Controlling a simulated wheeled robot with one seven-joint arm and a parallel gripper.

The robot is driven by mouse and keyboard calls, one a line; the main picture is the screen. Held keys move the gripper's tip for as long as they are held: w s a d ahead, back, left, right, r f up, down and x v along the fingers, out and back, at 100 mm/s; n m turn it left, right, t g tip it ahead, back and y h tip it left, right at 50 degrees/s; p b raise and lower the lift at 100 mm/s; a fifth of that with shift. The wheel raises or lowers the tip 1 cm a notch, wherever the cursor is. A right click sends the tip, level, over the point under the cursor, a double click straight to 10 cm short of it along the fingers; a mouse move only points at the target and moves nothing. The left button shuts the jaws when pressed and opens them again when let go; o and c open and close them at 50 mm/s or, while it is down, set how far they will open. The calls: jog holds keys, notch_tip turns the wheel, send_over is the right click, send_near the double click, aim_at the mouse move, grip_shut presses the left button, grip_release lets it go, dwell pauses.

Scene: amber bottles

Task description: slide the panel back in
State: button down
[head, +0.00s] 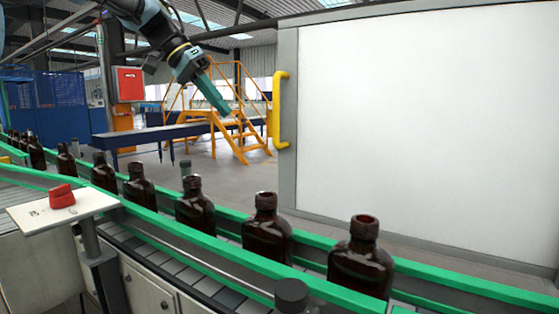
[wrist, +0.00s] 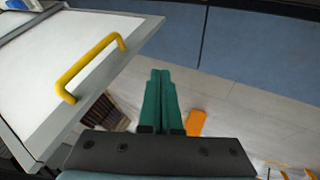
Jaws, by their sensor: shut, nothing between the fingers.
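The panel (head: 420,120) is a large white sheet in a grey frame, filling the right side of the head view. A yellow handle (head: 279,110) is fixed upright on its left edge. In the wrist view the panel (wrist: 60,50) is at the upper left, with the yellow handle (wrist: 88,66) on it. My gripper (head: 222,98) has green fingers and is shut and empty. It is left of the handle in the head view, apart from it. In the wrist view the fingers (wrist: 161,80) are right of the handle, with a gap between.
A conveyor with green rails (head: 150,229) carries several amber bottles (head: 266,228) across the front. A red button on a white plate (head: 90,207) stands at the left. Yellow stairs (head: 225,130) and a blue bench (head: 150,135) are behind. Open floor shows left of the panel.

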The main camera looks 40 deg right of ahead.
jog(key=s+d+f+p, duration=0.1)
jog(key=s+d+f, duration=0.5)
jog(key=f, duration=0.3)
jog(key=shift+s+d+p, duration=0.2)
jog(key=shift+s+p, duration=0.1)
jog(key=shift+s, duration=0.6)
jog(key=shift+s, duration=0.1)
